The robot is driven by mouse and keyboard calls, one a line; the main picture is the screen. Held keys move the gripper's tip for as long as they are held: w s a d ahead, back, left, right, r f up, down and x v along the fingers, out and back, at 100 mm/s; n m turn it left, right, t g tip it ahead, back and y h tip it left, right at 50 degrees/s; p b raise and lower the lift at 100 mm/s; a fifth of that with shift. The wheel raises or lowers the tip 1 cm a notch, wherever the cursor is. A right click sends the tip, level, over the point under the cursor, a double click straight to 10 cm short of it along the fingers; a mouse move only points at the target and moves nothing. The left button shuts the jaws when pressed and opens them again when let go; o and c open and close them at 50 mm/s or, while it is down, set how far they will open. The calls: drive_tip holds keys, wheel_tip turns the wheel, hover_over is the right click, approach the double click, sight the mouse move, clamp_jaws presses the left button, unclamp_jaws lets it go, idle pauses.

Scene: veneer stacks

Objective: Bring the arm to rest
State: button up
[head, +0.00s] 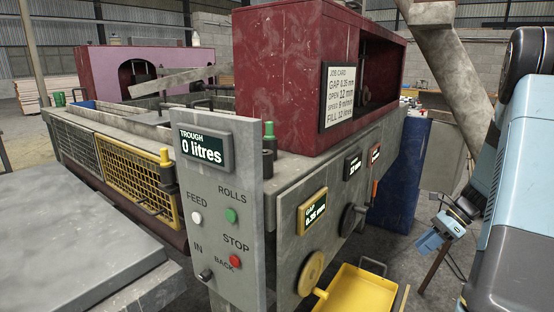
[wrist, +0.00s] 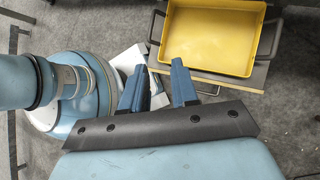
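My arm shows at the right of the head view, with pale blue links and dark joints. My gripper (head: 430,243) hangs low there, to the right of the machine and clear of it. In the wrist view, my gripper's two blue fingers (wrist: 157,78) stand apart with nothing held between them. The fingertips point toward the floor area beside a yellow tray (wrist: 210,38). That tray (head: 358,292) also shows in the head view, low at the machine's front.
The grey machine carries a control panel (head: 220,215), whose trough display reads 0 litres, and a dark red housing (head: 285,75). A yellow handwheel (head: 311,273) and a mesh guard (head: 130,173) project nearby. A blue bin (head: 405,170) stands behind my gripper.

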drive_tip(key=s+a+r+n+h, duration=0.3)
drive_tip(key=a+r+n, duration=0.35)
drive_tip(key=r, duration=0.35)
drive_tip(key=s+a+r+n+t+h, duration=0.2)
drive_tip(key=s+a+r+n+t, duration=0.1)
drive_tip(key=s+a+r+n, duration=0.4)
drive_tip(key=s+a+r+n+t+h, duration=0.2)
drive_tip(key=s+a+r+n, duration=0.4)
drive_tip(key=s, duration=0.5)
drive_tip(key=shift+s+a+r+n+t+h, duration=0.35)
drive_tip(key=shift+r+n+h, duration=0.4)
drive_tip(key=shift+n, duration=0.5)
drive_tip(key=shift+a+r, duration=0.1)
